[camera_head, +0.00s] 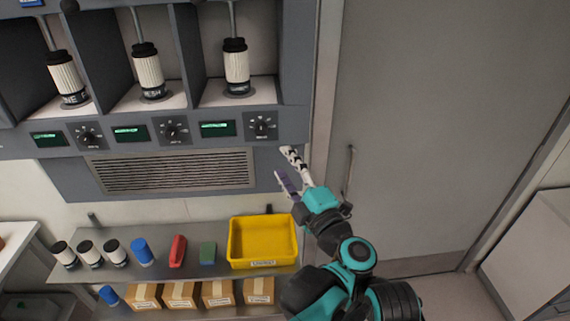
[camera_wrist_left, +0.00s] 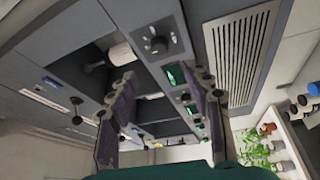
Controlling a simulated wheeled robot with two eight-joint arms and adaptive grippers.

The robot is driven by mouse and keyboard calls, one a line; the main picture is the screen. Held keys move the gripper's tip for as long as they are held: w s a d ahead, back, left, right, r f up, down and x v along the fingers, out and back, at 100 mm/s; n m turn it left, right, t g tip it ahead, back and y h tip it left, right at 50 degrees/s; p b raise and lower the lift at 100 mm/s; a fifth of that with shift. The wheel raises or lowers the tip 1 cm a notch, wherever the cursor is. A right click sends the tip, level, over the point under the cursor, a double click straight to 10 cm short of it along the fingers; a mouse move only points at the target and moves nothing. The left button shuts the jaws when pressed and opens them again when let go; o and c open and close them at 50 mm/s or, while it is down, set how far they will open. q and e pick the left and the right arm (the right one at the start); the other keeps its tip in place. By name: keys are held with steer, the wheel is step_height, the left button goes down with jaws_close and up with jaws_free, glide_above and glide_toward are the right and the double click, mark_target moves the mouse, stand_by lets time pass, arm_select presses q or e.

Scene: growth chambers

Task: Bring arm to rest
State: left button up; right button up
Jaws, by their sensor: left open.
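My left gripper (camera_head: 287,166) is raised in front of the lower right corner of the grey growth chamber unit (camera_head: 65,178), just below the rightmost dial. Its teal wrist and dark arm come up from the bottom of the head view. In the left wrist view, the two fingers of the left gripper (camera_wrist_left: 160,98) stand apart, with nothing between them. Whether the fingers touch the unit cannot be told. My right gripper is in neither view.
A yellow bin (camera_head: 264,264) stands on the grey shelf (camera_head: 190,272) below, near the arm. Bottles, a red item (camera_head: 178,251) and a green block (camera_head: 208,253) stand to its left. Cardboard boxes (camera_head: 180,294) sit lower. A grey door (camera_head: 430,130) with a handle is at right.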

arm_select(q)
steer(key=s+a+f+m+g+h+b, duration=0.2)
steer(key=a+f+m+h+b, duration=0.2)
steer(key=f+m, duration=0.35)
steer(key=s+a+f+m+g+h+b, duration=0.2)
steer(key=a+f+m+h+b, duration=0.3)
steer(key=f, duration=0.4)
steer(key=s+a+f+m+g+h+b, duration=0.2)
steer(key=a+f+m+b, duration=0.15)
steer(key=f+m, duration=0.45)
steer(key=s+a+f+g+y+b, duration=0.3)
steer(key=s+a+f+g, duration=0.2)
steer(key=s+a+f, duration=0.5)
step_height(320, 180, down, 4)
steer(key=shift+s+a+r+y+b, duration=0.3)
steer(key=shift+s+a+y, duration=0.1)
steer(key=shift+s, duration=0.1)
